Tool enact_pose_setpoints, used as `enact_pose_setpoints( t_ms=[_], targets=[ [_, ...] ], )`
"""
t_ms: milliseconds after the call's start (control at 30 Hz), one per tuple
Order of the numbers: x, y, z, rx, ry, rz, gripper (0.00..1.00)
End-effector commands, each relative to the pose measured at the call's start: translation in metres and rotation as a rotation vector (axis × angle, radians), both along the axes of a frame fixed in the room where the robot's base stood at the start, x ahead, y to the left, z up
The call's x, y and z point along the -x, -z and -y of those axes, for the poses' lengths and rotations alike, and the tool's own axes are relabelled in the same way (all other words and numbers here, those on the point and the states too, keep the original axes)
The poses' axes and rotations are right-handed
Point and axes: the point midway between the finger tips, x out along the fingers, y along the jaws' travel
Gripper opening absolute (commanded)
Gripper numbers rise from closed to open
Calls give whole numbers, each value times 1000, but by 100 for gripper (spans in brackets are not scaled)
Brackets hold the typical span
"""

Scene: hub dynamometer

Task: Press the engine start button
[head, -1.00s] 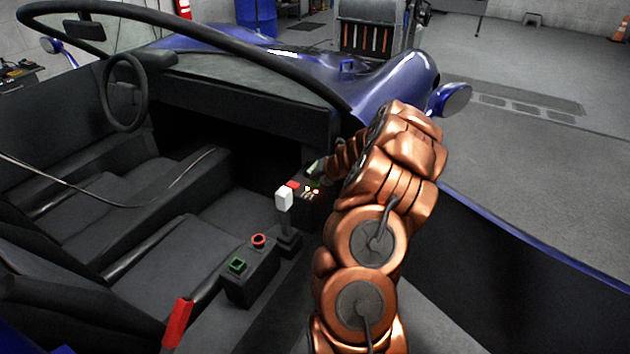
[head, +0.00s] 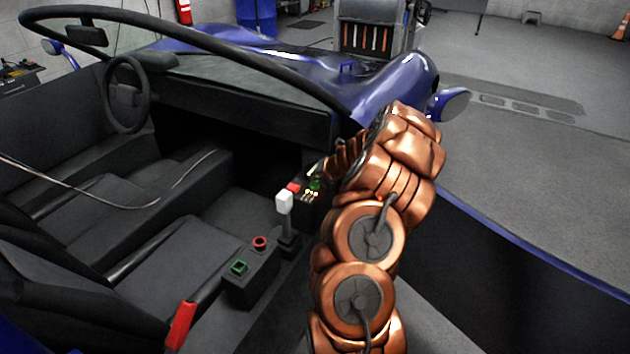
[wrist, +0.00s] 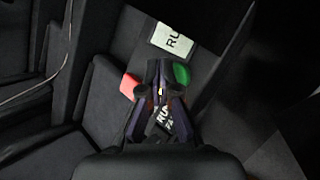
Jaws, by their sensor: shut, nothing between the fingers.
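A small dark panel ahead of the white-topped lever carries a red button (head: 293,187) and a green button (head: 315,185). In the wrist view the red button (wrist: 130,85) is left of my gripper's fingertips and the green button (wrist: 181,74) is just right of them. In the head view my arm hides the gripper. No readable label names the engine start button.
The white-topped lever (head: 284,203) stands close to the panel. A red handle (head: 180,324), seats and the windshield frame (head: 215,48) surround this space.

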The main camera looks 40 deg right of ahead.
Motion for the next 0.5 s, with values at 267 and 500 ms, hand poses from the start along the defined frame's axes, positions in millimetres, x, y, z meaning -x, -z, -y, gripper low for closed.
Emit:
enact_pose_setpoints(
  t_ms=[267, 500],
  targets=[
    [0, 0, 0, 0, 0, 0, 0],
    [0, -12, 0, 0, 0, 0, 0]
  ],
)
